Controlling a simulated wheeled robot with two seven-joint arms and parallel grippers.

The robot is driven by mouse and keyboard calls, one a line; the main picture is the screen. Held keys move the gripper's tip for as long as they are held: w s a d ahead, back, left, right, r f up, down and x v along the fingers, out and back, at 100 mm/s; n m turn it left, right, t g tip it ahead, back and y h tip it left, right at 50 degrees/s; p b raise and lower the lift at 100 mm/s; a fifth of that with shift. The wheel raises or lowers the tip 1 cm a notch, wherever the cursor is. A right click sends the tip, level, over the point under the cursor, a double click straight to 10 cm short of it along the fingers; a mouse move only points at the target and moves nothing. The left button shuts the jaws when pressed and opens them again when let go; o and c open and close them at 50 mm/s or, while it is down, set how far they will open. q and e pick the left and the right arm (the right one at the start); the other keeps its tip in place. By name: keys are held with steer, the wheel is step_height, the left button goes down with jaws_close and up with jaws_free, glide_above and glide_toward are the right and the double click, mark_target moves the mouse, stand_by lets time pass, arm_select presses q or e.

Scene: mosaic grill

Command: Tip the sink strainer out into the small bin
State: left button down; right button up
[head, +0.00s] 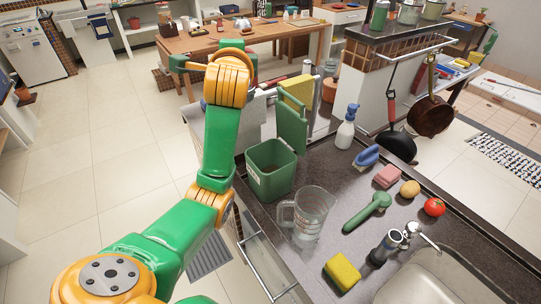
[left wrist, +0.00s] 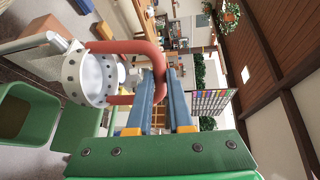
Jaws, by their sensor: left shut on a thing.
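My left gripper (left wrist: 161,88) is shut on the red looped handle of the sink strainer (left wrist: 88,80), a silver perforated cup. The strainer hangs off the fingers to the left in the left wrist view. I cannot tell what is inside it. In the head view my own left arm hides the fingers and most or all of the strainer. The small green bin (head: 270,184) stands open on the counter's left end, its lid raised behind it. It also shows in the left wrist view (left wrist: 26,118), apart from the strainer. My right gripper is not in view.
A glass jug (head: 312,215) stands right beside the bin.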

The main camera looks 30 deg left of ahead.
arm_select(q)
steer(key=r, duration=0.3)
steer(key=shift+s+a+r+n+p, duration=0.15)
steer(key=shift+a+r+n+p, duration=0.05)
steer(key=shift+r+n+p, duration=0.15)
steer(key=shift+f, duration=0.1)
stand_by(1.0)
